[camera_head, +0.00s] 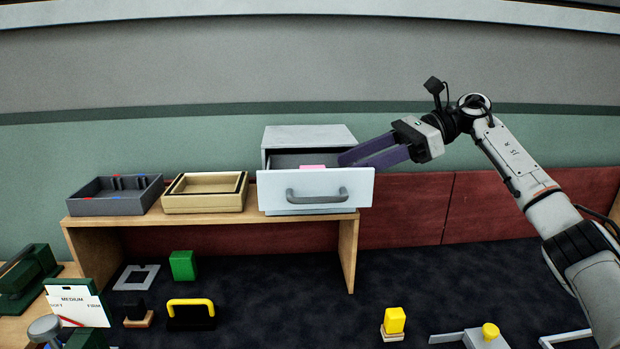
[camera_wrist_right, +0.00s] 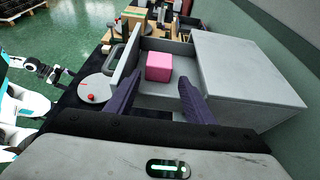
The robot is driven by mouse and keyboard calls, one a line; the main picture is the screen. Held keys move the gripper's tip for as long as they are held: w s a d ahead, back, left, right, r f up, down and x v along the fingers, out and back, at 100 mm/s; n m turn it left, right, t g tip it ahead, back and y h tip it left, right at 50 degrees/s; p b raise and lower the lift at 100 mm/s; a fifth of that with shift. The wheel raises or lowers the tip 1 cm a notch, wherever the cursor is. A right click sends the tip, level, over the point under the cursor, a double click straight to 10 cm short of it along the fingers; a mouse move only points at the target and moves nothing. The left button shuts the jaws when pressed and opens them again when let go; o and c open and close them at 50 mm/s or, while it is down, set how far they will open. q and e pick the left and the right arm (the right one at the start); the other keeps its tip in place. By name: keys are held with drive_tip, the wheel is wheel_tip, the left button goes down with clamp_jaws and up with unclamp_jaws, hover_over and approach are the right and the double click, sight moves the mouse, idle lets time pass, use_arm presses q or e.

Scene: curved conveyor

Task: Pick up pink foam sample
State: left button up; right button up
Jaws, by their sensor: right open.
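The pink foam sample (camera_head: 312,167) shows as a thin pink strip above the front panel of the open drawer (camera_head: 270,190). In the right wrist view it is a whole pink block (camera_wrist_right: 159,67) on the drawer floor, and the drawer front (camera_wrist_right: 125,72) stands beside it. My right gripper (camera_head: 350,160) comes in from the right, its dark purple fingers reaching over the drawer's right side. In the right wrist view the fingers (camera_wrist_right: 155,92) are apart and empty, with the pink block beyond their tips, between their lines. My left gripper is not in view.
The grey cabinet (camera_head: 310,137) stands on a wooden shelf (camera_head: 348,235). A beige tray (camera_head: 204,204) and a dark grey tray (camera_head: 115,205) sit to its left. A green block (camera_head: 182,265) and a yellow-handled block (camera_head: 190,320) lie below on the dark surface.

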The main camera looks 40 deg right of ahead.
drive_tip(key=x, duration=0.6)
drive_tip(key=shift+a+r+p, duration=0.1)
drive_tip(key=shift+a+p, duration=0.3)
drive_tip(key=shift+a, duration=0.1)
drive_tip(key=c, duration=0.8)
drive_tip(key=shift+o, duration=0.2)
